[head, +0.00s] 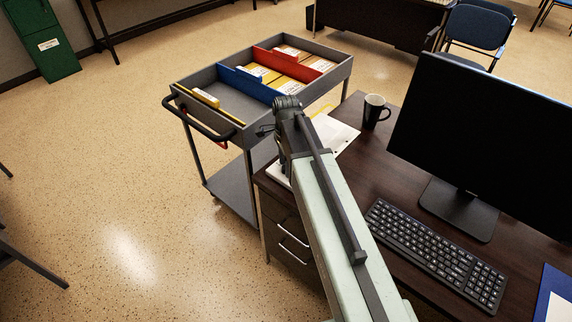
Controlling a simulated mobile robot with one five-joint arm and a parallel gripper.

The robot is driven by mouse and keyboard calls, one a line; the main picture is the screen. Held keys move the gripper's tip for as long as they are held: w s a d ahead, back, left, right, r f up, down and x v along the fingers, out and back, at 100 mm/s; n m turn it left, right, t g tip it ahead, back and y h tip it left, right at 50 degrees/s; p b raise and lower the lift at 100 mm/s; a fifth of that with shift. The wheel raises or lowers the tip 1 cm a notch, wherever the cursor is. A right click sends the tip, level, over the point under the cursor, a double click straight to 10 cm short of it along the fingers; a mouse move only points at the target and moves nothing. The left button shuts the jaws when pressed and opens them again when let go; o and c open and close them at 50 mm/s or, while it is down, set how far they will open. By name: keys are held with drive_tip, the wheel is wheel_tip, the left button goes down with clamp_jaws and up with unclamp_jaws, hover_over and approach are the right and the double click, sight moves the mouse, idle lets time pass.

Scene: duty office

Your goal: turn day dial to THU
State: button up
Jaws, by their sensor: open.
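No day dial can be made out in the head view. My arm reaches from the bottom edge up to a dark joint over the desk's left end. No gripper fingers can be made out; the arm may hide them. The arm also covers part of the desk's left end and of the white papers there (340,134).
A dark desk (385,172) carries a black mug (375,112), a monitor (490,135), a keyboard (437,252) and a blue folder (552,290). A grey trolley (335,77) with red and blue dividers and several files stands beyond. Open floor lies left.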

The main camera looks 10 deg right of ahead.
wheel_tip(320, 180, up, 8)
drive_tip(key=p, duration=0.8)
drive_tip(key=shift+f, duration=0.15)
drive_tip(key=s+d+n, duration=0.1)
drive_tip(key=s+n, duration=0.9)
drive_tip(key=n, duration=0.6)
drive_tip(key=shift+s+n, duration=0.25)
drive_tip(key=shift+n, duration=0.05)
